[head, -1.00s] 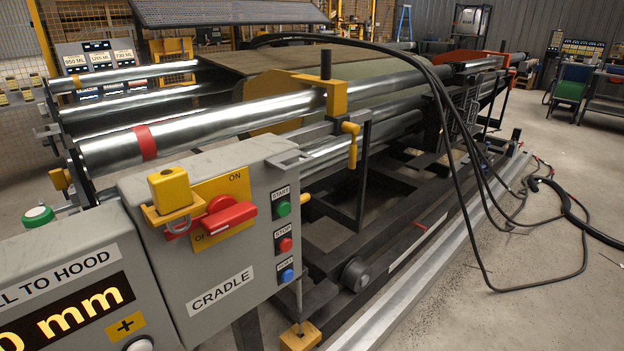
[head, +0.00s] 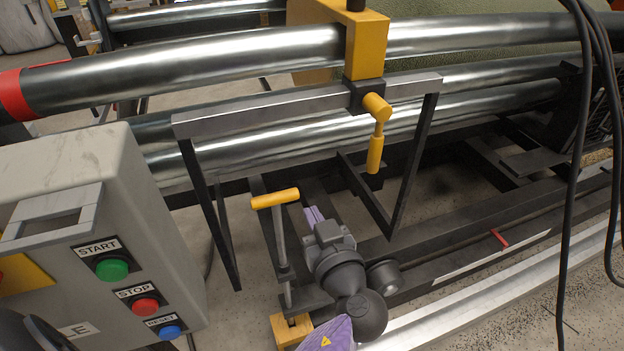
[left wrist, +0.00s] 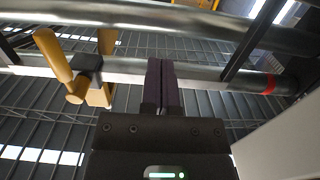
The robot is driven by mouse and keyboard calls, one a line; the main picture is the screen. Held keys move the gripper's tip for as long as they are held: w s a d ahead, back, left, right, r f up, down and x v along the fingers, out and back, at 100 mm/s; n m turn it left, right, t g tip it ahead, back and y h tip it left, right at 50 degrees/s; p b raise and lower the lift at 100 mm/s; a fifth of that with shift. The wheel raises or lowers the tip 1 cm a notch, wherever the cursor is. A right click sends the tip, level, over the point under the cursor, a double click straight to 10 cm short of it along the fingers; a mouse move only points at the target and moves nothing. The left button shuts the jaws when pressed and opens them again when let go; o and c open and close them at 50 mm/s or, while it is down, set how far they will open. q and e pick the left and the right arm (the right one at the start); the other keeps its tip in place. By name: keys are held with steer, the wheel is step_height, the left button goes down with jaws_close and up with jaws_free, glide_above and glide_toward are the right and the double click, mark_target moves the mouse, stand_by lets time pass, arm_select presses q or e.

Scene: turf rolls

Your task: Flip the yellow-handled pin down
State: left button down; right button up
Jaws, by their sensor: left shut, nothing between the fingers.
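A yellow-handled pin (head: 375,140) sits at the foot of a yellow clamp block (head: 366,45) on the frame's grey bar, with its grip hanging down. It also shows at the upper left of the left wrist view (left wrist: 54,58). A second yellow grip, a T-handle (head: 275,198), tops an upright rod by the cabinet. My left gripper (head: 313,213) is below the bar, right of the T-handle and lower left of the pin, apart from the pin. Its purple fingers (left wrist: 161,80) are shut and empty in the left wrist view. My right gripper is not in view.
The grey cabinet (head: 90,190) with start, stop and reset buttons stands at left. Steel rollers (head: 200,60) run behind the hanging frame (head: 300,103). Black cables (head: 590,120) hang at right. The frame's opening shows free room beneath the pin.

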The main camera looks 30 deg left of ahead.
arm_select(q)
steer(key=b, duration=0.1)
glide_above(294, 196)
steer(key=v, duration=0.3)
steer(key=f, duration=0.1)
steer(key=a+f+b, duration=0.1)
steer(key=f, duration=0.2)
steer(key=shift+w+a+b, duration=0.2)
steer(key=shift+w+b, duration=0.05)
steer(key=shift+b, duration=0.15)
steer(key=shift+a+f, duration=0.1)
steer(key=shift+f, duration=0.2)
steer(key=shift+f+b, duration=0.25)
steer(key=shift+b, duration=0.05)
step_height(294, 196, down, 6)
steer(key=b, duration=0.7)
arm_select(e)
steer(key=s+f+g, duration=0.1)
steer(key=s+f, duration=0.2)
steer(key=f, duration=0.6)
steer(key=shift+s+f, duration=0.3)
